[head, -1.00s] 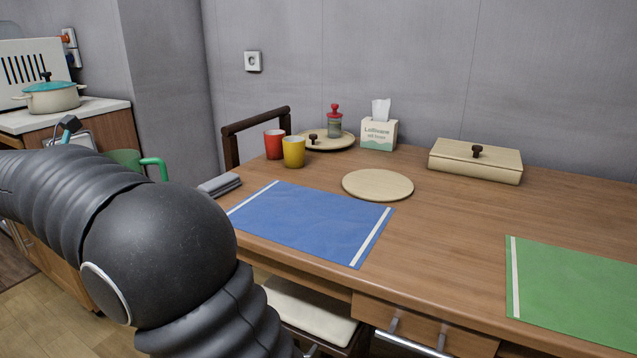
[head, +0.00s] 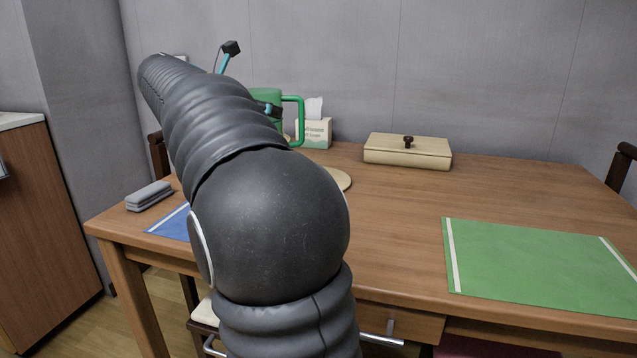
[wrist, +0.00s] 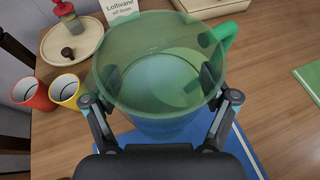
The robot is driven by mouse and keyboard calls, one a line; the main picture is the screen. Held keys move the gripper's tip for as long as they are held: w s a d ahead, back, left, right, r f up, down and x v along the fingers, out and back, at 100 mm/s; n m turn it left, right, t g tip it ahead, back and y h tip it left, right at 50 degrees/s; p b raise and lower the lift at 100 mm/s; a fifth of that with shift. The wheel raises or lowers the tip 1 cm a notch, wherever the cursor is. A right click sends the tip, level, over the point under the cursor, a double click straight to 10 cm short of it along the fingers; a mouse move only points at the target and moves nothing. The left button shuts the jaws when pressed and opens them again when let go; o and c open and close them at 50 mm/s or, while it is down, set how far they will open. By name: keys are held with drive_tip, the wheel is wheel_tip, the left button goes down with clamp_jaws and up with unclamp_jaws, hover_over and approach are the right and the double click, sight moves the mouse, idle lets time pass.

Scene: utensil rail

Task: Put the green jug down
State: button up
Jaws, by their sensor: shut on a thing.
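The green jug (wrist: 150,110) is translucent and looks empty in the wrist view, with its handle at the upper right. My gripper (wrist: 152,92) is shut on it, one finger on each side of its body. In the head view the jug (head: 266,96) shows behind my arm, with its green handle to the right. My arm hides its base there, so I cannot tell its exact height above the table. A blue mat (wrist: 243,152) lies under and beside the jug in the wrist view; my arm hides most of it in the head view.
A red cup (wrist: 32,93) and a yellow cup (wrist: 65,91) stand left of the jug. Beyond are a round tray (wrist: 85,42) and a tissue box (head: 314,133). A lidded box (head: 385,150) stands at the back. The wooden table around the green mat (head: 530,265) is clear.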

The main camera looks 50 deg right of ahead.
drive_tip(key=s+d+r+m+g, duration=0.1)
drive_tip(key=s+d, duration=0.3)
drive_tip(key=s, duration=0.1)
drive_tip(key=s+d+r+g, duration=0.1)
drive_tip(key=s+d, duration=0.3)
drive_tip(key=s+d+r+m+g+b, duration=0.1)
drive_tip(key=s+d, duration=0.3)
drive_tip(key=s, duration=0.1)
drive_tip(key=shift+s+d+m, duration=0.1)
drive_tip(key=shift+s+m, duration=0.2)
drive_tip(key=shift+w+d+f+b, duration=0.2)
drive_tip(key=shift+w+f+b, duration=0.35)
drive_tip(key=shift+w+f, duration=1.3)
drive_tip(key=shift+w+d+f+b, duration=0.15)
drive_tip(key=shift+w+f+b, duration=0.4)
drive_tip(key=shift+w+f, duration=1.25)
drive_tip(key=shift+w+d+f+b, duration=0.2)
drive_tip(key=shift+w+f+b, duration=0.35)
drive_tip(key=shift+w+f, duration=1.3)
drive_tip(key=shift+w, duration=0.15)
drive_tip(key=o, duration=1.6)
drive_tip(key=shift+o, duration=0.2)
